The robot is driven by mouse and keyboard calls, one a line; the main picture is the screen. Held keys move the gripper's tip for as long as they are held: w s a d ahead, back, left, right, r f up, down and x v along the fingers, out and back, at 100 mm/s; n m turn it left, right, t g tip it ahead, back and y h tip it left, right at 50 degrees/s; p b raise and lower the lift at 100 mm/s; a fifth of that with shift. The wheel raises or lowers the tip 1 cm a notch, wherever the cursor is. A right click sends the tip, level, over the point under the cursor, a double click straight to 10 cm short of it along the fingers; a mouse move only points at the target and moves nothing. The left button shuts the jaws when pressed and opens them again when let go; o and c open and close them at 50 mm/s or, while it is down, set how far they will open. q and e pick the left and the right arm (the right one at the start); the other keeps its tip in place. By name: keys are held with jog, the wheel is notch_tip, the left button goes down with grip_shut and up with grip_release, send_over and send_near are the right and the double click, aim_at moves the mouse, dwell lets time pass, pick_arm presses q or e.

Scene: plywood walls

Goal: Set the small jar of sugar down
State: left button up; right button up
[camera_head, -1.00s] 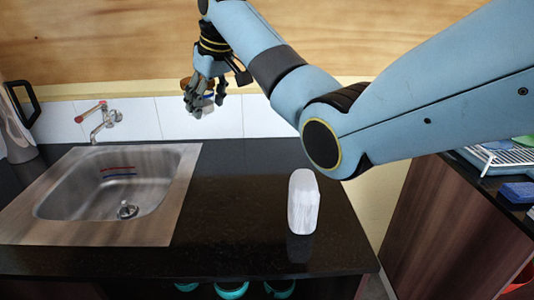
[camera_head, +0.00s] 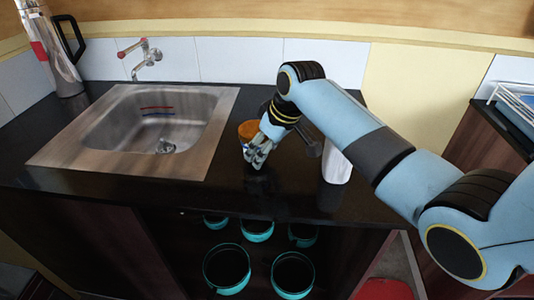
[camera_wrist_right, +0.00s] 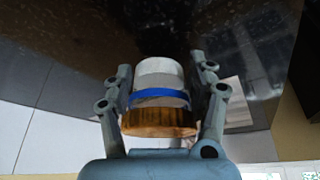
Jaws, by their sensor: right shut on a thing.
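The small jar of sugar (camera_wrist_right: 160,95) has a brown wooden-looking lid, a blue band and a whitish body. It sits between the two fingers of my right gripper (camera_wrist_right: 162,88), which is shut on it. In the head view my right gripper (camera_head: 258,152) is low over the black counter (camera_head: 215,190), to the right of the sink, and the jar's brown lid (camera_head: 248,129) shows behind the fingers. I cannot tell whether the jar touches the counter. My left gripper is not in view.
A white block-like object (camera_head: 336,165) stands on the counter right of my gripper, partly behind my arm. The steel sink (camera_head: 160,120) with its tap (camera_head: 140,58) is on the left. A silver jug (camera_head: 55,55) stands far left. Teal-rimmed pots (camera_head: 227,268) are below the counter.

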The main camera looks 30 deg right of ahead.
jog(key=shift+f, duration=1.05)
jog(key=shift+f, duration=0.15)
jog(key=o, duration=1.3)
jog(key=shift+c, duration=0.2)
jog(key=v, duration=1.2)
jog(key=shift+w+d, duration=0.1)
